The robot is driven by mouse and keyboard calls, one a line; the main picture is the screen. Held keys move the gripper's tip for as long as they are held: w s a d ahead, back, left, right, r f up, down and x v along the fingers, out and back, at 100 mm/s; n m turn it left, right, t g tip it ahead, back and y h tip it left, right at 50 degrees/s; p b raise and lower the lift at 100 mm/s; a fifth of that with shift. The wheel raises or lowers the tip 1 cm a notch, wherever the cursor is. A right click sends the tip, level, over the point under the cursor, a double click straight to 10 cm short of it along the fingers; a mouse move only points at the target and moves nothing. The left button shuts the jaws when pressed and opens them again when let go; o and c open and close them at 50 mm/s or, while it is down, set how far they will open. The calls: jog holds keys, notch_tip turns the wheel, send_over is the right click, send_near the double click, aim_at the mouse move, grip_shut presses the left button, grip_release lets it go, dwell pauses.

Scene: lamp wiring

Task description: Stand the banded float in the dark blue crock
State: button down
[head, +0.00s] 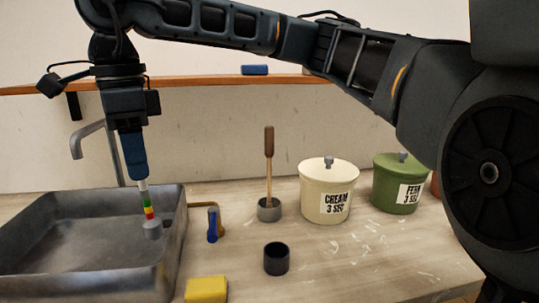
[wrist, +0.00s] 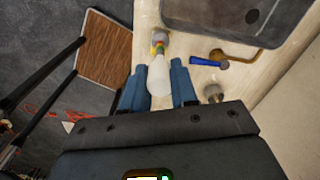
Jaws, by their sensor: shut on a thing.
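My gripper (head: 137,172) has blue fingers and points down at the left in the head view. It is shut on the banded float (head: 149,208), which hangs nearly upright, tilted slightly. The float has a white upper part, green, yellow and red bands, and a grey lower end. In the wrist view its white body (wrist: 160,76) sits between the blue fingertips. In the head view its lower end overlaps the sink. The dark blue crock (head: 276,260), a small, nearly black cup, stands open on the counter to the right; I cannot make it out in the wrist view.
The grey sink (head: 60,268) is at left. A grey cup (head: 269,211) holds a wooden-handled tool. Cream (head: 327,200) and green (head: 396,190) lidded jars stand behind right.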

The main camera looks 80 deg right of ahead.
jog(key=s+d+f+m+p, duration=0.1)
jog(key=s+d+m, duration=0.3)
jog(key=s+d, duration=0.4)
jog(key=s+d+f+m+p, duration=0.2)
jog(key=s+d+f+m, duration=0.2)
jog(key=s+d, duration=0.4)
jog(key=s, duration=0.2)
jog(key=shift+s+f, duration=0.3)
jog(key=shift+f, duration=0.05)
jog(key=shift+f+b, duration=0.25)
jog(key=shift+b, duration=0.5)
notch_tip(320, 180, down, 5)
jog(key=b, duration=0.6)
jog(key=shift+f, duration=0.2)
jog(key=shift+f+b, duration=2.2)
jog(key=shift+b, duration=0.45)
jog(key=shift+f+b, duration=0.6)
jog(key=shift+b, duration=0.2)
jog(key=c, duration=0.8)
grip_release()
